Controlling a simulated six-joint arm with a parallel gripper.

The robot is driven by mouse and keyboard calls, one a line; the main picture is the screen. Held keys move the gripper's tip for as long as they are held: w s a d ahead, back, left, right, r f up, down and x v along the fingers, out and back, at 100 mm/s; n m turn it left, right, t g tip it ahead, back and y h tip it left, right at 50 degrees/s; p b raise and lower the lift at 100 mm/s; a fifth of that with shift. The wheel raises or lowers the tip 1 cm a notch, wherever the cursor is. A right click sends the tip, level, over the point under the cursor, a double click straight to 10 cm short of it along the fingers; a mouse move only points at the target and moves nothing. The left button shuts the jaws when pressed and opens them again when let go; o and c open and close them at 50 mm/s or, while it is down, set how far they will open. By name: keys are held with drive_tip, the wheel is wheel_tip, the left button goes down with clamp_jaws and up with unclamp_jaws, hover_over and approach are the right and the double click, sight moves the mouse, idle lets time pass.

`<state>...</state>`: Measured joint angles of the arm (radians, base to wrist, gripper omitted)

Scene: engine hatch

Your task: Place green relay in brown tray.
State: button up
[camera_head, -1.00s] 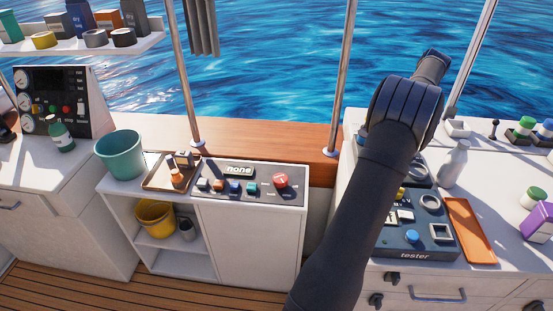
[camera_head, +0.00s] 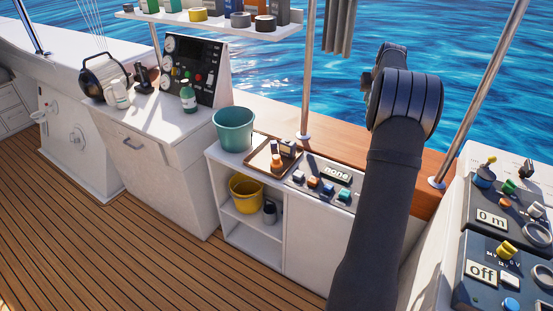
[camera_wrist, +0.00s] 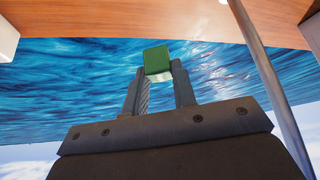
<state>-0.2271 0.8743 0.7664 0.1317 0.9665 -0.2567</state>
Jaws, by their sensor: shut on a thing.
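The green relay (camera_wrist: 157,56) is a small green block with a pale lower edge. In the wrist view my gripper (camera_wrist: 159,76) is shut on it, one finger at each side, with the sea behind. In the head view my arm rises at the right of centre; its fingers and the relay are hidden there. The brown tray (camera_head: 260,156) lies on the low white cabinet, left of my arm. It holds a small orange item (camera_head: 277,161) and a dark and pale item (camera_head: 287,148). The relay is apart from the tray.
A teal bucket (camera_head: 233,130) stands left of the tray. A panel with coloured blocks (camera_head: 322,186) lies to its right, partly behind my arm. A metal post (camera_head: 308,95) rises behind the tray, and a shelf (camera_head: 215,22) hangs above.

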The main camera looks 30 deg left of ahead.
drive_tip(key=s+a+n+y, duration=0.1)
drive_tip(key=s+a, duration=0.5)
drive_tip(key=a, duration=0.5)
drive_tip(key=s+a+n+g, duration=0.1)
drive_tip(key=s+a+n, duration=0.1)
drive_tip(key=s+a, duration=0.65)
drive_tip(key=s+a+n+y, duration=0.1)
drive_tip(key=s+a, duration=0.3)
drive_tip(key=a, duration=1)
drive_tip(key=f, duration=2.9)
drive_tip(key=shift+s, duration=0.25)
drive_tip(key=shift+f, duration=0.15)
drive_tip(key=o, duration=0.7)
drive_tip(key=shift+s+r, duration=0.1)
drive_tip(key=shift+r, duration=0.45)
drive_tip(key=v, duration=1.1)
drive_tip(key=shift+d, duration=0.15)
